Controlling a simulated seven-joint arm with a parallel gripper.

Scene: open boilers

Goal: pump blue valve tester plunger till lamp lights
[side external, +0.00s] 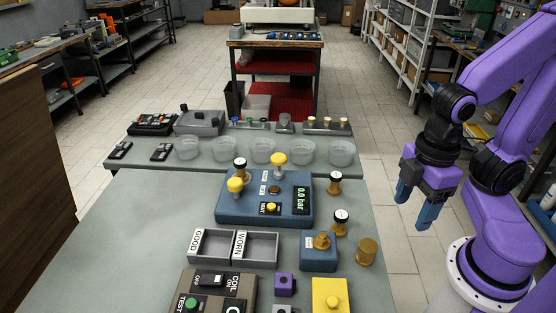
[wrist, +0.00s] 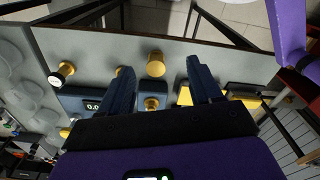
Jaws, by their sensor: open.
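The blue valve tester (side external: 226,209) sits on the grey table in the side view, its display (side external: 301,199) reading 0.0 bar. Two yellow knobs stand on top, a left one (side external: 236,185) and a back one (side external: 279,160); I cannot tell which is the plunger. A yellow button (side external: 271,208) is at the front, and a small dark amber disc (side external: 274,190), perhaps the lamp, looks unlit. My gripper (side external: 415,205) is open and empty, right of the table and apart from the tester. In the wrist view the tester (wrist: 75,101) shows partly, left of the open fingers (wrist: 160,72).
Black-and-brass valves (side external: 336,184) and a brass cylinder (side external: 367,251) stand right of the tester. A blue block with a brass fitting (side external: 319,256), GOOD/WORN trays (side external: 211,246), a coil box (side external: 240,287) and a yellow block (side external: 330,290) are in front. Clear bowls (side external: 263,150) stand behind.

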